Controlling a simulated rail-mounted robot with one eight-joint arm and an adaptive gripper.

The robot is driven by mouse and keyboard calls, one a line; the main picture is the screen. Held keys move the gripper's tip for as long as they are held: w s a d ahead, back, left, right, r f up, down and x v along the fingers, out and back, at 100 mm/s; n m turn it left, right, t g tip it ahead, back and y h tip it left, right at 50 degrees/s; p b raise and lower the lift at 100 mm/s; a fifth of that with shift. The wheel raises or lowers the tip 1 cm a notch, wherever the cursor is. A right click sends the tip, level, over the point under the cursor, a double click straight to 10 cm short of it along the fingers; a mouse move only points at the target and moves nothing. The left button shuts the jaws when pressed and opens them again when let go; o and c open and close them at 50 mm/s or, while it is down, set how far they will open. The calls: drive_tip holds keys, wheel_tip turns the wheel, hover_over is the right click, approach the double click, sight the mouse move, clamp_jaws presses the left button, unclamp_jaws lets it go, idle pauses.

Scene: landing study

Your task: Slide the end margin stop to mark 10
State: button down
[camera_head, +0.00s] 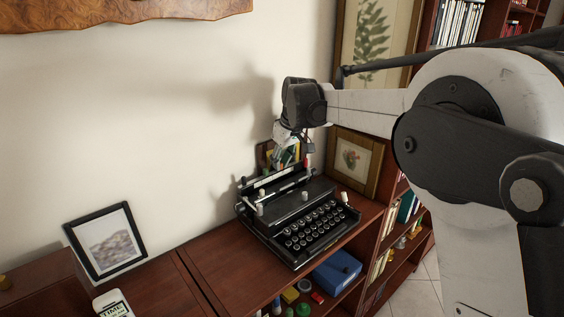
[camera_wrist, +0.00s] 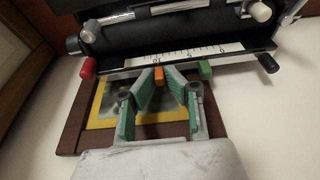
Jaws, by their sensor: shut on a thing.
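The black typewriter (camera_head: 318,228) stands on the wooden cabinet top, its keys facing the front right. In the wrist view its white margin scale (camera_wrist: 178,55) runs along the back, with small numerals and ticks. An orange stop (camera_wrist: 158,77) and a green stop (camera_wrist: 205,70) sit on the rail below the scale. My gripper (camera_wrist: 158,74) has its green-padded fingers on both sides of the orange stop and is shut on it. The orange stop is near a numeral that looks like 10; its exact mark is unclear. In the head view my gripper (camera_head: 290,138) is behind the typewriter, partly hidden.
A red knob (camera_wrist: 88,68) and a black knob (camera_wrist: 268,62) flank the rail. A framed picture (camera_head: 355,160) stands close by on the right, with the wall behind. A photo frame (camera_head: 105,241) stands at left. Bare cabinet top lies left of the typewriter.

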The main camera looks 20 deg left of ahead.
drive_tip(key=c, duration=1.7)
unclamp_jaws()
drive_tip(key=shift+r, duration=0.15)
drive_tip(key=shift+r+p, duration=1.1)
drive_tip(key=shift+r, duration=1.25)
drive_tip(key=s+d+m+t+b, duration=0.1)
drive_tip(key=s+d+m+b, duration=0.3)
drive_tip(key=d, duration=0.6)
drive_tip(key=s+d+t+h+b, duration=0.1)
drive_tip(key=s+d, duration=0.5)
drive_tip(key=d, duration=0.4)
drive_tip(key=s+d+m+t+b, duration=0.1)
drive_tip(key=s+d+m+b, duration=0.3)
drive_tip(key=d, duration=0.6)
drive_tip(key=s+d+f+m+b, duration=0.1)
drive_tip(key=s+d+f, duration=0.4)
drive_tip(key=s, duration=0.2)
drive_tip(key=s+d+f+m+t+h+b, duration=0.1)
drive_tip(key=s+d+f+b, duration=0.1)
drive_tip(key=s+d+f, duration=0.3)
drive_tip(key=s+d+f+m+t+h+b, duration=0.1)
drive_tip(key=s+d+f, duration=0.4)
drive_tip(key=s, duration=0.4)
drive_tip(key=shift+d+f+m+b, duration=0.25)
drive_tip(key=shift+d+m+b, duration=0.15)
drive_tip(key=shift+d, duration=0.05)
